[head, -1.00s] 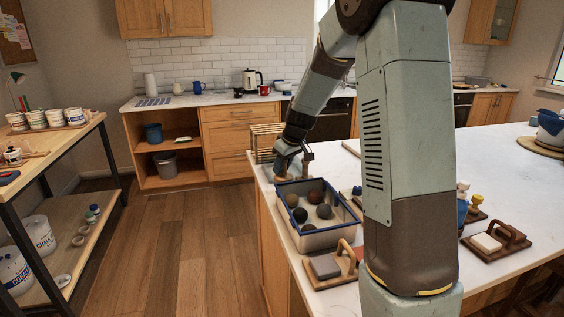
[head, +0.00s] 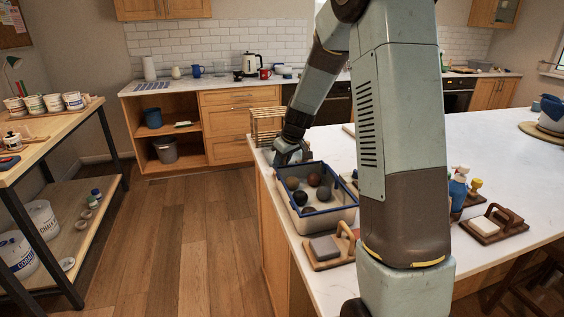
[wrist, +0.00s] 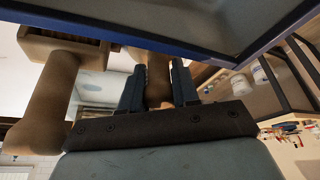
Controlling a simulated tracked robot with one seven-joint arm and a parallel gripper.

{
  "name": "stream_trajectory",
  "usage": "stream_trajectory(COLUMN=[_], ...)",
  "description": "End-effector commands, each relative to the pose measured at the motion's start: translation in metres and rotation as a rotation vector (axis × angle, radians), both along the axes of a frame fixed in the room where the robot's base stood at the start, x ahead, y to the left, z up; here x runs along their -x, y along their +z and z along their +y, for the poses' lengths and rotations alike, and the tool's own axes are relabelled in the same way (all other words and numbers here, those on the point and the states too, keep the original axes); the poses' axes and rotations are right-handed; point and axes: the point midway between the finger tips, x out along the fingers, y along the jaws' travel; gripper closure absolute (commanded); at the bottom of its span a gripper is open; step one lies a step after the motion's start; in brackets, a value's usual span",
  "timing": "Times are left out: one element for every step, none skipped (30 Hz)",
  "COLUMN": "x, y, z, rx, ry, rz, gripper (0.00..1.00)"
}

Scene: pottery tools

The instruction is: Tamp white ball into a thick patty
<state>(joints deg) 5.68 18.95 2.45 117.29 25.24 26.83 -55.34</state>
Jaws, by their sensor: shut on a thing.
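My gripper (wrist: 158,88) is shut on a brown wooden handle (wrist: 158,72), seen between its two dark fingers in the wrist view. What the handle belongs to is mostly hidden. In the head view my gripper (head: 287,156) is low at the far left end of the counter, just behind a blue-rimmed bin (head: 333,221). Several balls lie in the bin, among them a brown ball (head: 314,179) and a dark ball (head: 300,197). I cannot pick out a white ball in either view.
A wooden slatted rack (head: 264,122) stands behind my gripper. A grey block on a handled wooden board (head: 322,264) lies in front of the bin. The white counter (head: 490,130) is clear toward the back right.

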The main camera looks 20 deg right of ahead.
Motion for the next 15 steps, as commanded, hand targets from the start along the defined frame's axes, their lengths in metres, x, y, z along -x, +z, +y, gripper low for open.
stream_trajectory(x=[-0.0001, -0.0001, -0.0001, 0.0, 0.0, 0.0, -0.0001, 0.0, 0.0, 0.0, 0.0001, 0.0, 0.0, 0.0, 0.0], y=[0.0001, 0.0001, 0.0002, 0.0001, 0.0001, 0.0, -0.0001, -0.0004, -0.0007, -0.001, -0.0014, -0.0019, -0.0022, -0.0026, -0.0032], z=[-0.0001, -0.0001, -0.0001, -0.0001, -0.0001, -0.0001, -0.0002, -0.0002, -0.0003, -0.0002, -0.0003, -0.0003, -0.0003, -0.0002, -0.0003], rx=[0.0, 0.0, 0.0, 0.0, 0.0, 0.0, 0.0, 0.0, 0.0, 0.0, 0.0, 0.0, 0.0, 0.0, 0.0], ry=[0.0, 0.0, 0.0, 0.0, 0.0, 0.0, 0.0, 0.0, 0.0, 0.0, 0.0, -0.001, -0.001, -0.001, -0.001], rz=[0.0, 0.0, 0.0, 0.0, 0.0, 0.0, 0.0, 0.0, 0.0, 0.0, 0.0, 0.0, 0.0, 0.0, 0.0], gripper=[1.0, 1.0, 1.0, 1.0, 1.0, 1.0, 1.0, 1.0, 1.0, 1.0, 1.0, 1.0, 1.0, 1.0, 1.0])
